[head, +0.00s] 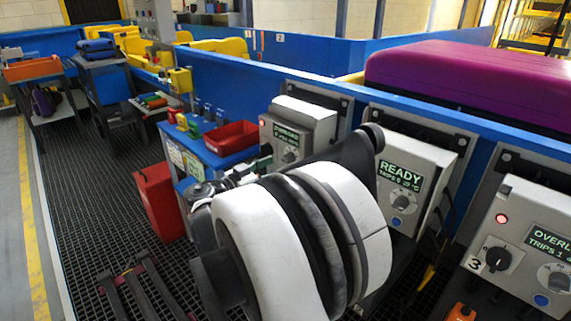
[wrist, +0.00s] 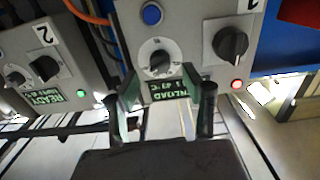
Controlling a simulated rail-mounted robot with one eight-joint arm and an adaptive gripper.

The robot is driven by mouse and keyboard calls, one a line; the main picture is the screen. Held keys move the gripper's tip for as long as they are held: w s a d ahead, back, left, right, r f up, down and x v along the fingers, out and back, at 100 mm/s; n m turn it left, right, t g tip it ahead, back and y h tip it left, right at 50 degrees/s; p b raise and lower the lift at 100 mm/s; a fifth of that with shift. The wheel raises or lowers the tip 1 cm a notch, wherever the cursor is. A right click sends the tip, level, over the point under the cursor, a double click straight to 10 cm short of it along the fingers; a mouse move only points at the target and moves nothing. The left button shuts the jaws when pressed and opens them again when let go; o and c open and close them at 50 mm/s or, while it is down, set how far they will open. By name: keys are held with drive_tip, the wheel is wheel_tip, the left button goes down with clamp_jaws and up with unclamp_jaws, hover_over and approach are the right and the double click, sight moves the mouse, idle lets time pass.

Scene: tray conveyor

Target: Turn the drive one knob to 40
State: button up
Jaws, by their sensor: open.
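The drive one box (head: 297,125) is the leftmost grey panel in the head view. In the wrist view, which is upside down, its dial knob (wrist: 159,61) sits on a round white scale plate. A green screen (wrist: 168,90), apparently reading OVERLOAD, is beside it. The scale number at the pointer is too small to read. My gripper (wrist: 160,92) is open, its fingers spread in front of the dial and screen, with nothing between them. In the head view my gripper (head: 262,164) is beside the box, partly hidden by my arm.
Drive one's box also carries a large black knob (wrist: 230,45), a lit red lamp (wrist: 236,84) and a blue button (wrist: 152,14). A READY box (head: 408,172) and another OVERLOAD box (head: 530,235) stand to the right. A red bin (head: 232,137) is left of drive one.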

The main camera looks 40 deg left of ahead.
sight(285, 159)
drive_tip(key=shift+w+d+b, duration=0.2)
drive_tip(key=shift+w, duration=0.95)
drive_tip(key=shift+w+d+b, duration=0.15)
drive_tip(key=shift+w, duration=1)
clamp_jaws()
